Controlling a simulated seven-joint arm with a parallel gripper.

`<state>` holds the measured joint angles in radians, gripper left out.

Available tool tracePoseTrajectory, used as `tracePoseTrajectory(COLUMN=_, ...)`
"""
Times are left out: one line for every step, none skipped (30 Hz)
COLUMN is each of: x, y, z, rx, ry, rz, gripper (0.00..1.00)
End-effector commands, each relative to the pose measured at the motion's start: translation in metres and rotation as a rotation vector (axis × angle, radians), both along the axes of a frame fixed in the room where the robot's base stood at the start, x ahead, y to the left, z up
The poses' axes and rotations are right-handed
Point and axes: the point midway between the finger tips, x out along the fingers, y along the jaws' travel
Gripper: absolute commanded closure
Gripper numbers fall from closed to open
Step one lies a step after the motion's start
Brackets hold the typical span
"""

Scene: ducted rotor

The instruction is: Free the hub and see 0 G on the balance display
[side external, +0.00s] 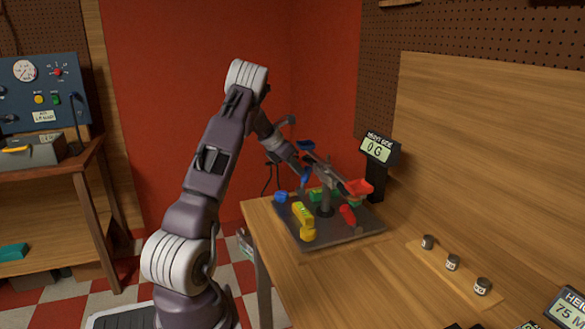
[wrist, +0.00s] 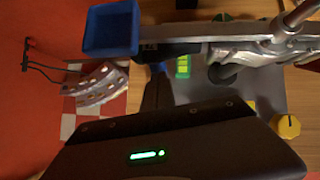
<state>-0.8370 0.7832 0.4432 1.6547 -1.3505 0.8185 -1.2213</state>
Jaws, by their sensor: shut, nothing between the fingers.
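The balance display (side external: 380,150) stands behind the rig and reads 0 G. The rig's dark base plate (side external: 345,232) is on the bench and carries a central post, the hub (side external: 325,208). A grey beam crosses above it, with a red tray (side external: 359,187) at one end and a blue tray (side external: 306,145) at the other. In the wrist view the blue tray (wrist: 110,30) looks empty and sits beside the beam (wrist: 200,33). My gripper (side external: 304,177) is shut and empty, close to the beam near the blue tray. Its fingertips are partly hidden, so contact is unclear.
A yellow clamp-like part (side external: 304,220), a red part (side external: 348,215) and a blue part (side external: 281,197) sit on the plate. Several small weights (side external: 452,262) stand on a wooden strip at right. A height display (side external: 567,308) is at the lower right.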

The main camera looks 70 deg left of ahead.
Motion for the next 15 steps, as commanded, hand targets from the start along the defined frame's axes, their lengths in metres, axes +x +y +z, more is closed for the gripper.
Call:
tracePoseTrajectory(x=0.0, y=0.0, z=0.0, rx=0.0, ry=0.0, rz=0.0, gripper=1.0)
tracePoseTrajectory(x=0.0, y=0.0, z=0.0, rx=0.0, ry=0.0, rz=0.0, gripper=1.0)
tracePoseTrajectory(x=0.0, y=0.0, z=0.0, rx=0.0, ry=0.0, rz=0.0, gripper=1.0)
tracePoseTrajectory(x=0.0, y=0.0, z=0.0, rx=0.0, ry=0.0, rz=0.0, gripper=1.0)
tracePoseTrajectory(x=0.0, y=0.0, z=0.0, rx=0.0, ry=0.0, rz=0.0, gripper=1.0)
tracePoseTrajectory(x=0.001, y=0.0, z=0.0, rx=0.001, ry=0.0, rz=-0.001, gripper=1.0)
tracePoseTrajectory(x=0.003, y=0.0, z=0.001, rx=0.001, ry=0.0, rz=-0.001, gripper=1.0)
tracePoseTrajectory(x=0.006, y=0.0, z=0.001, rx=0.001, ry=0.0, rz=-0.002, gripper=1.0)
tracePoseTrajectory(x=0.009, y=0.0, z=0.002, rx=0.001, ry=-0.001, rz=-0.003, gripper=1.0)
tracePoseTrajectory(x=0.011, y=0.0, z=0.002, rx=-0.001, ry=-0.001, rz=-0.002, gripper=1.0)
tracePoseTrajectory(x=0.011, y=0.0, z=0.002, rx=-0.001, ry=-0.001, rz=-0.001, gripper=1.0)
tracePoseTrajectory(x=0.011, y=0.0, z=0.002, rx=-0.001, ry=0.0, rz=-0.001, gripper=1.0)
tracePoseTrajectory(x=0.011, y=0.0, z=0.002, rx=-0.001, ry=0.0, rz=-0.001, gripper=1.0)
tracePoseTrajectory(x=0.011, y=0.0, z=0.002, rx=-0.001, ry=0.0, rz=-0.001, gripper=1.0)
tracePoseTrajectory(x=0.011, y=0.0, z=0.002, rx=-0.001, ry=0.0, rz=-0.001, gripper=1.0)
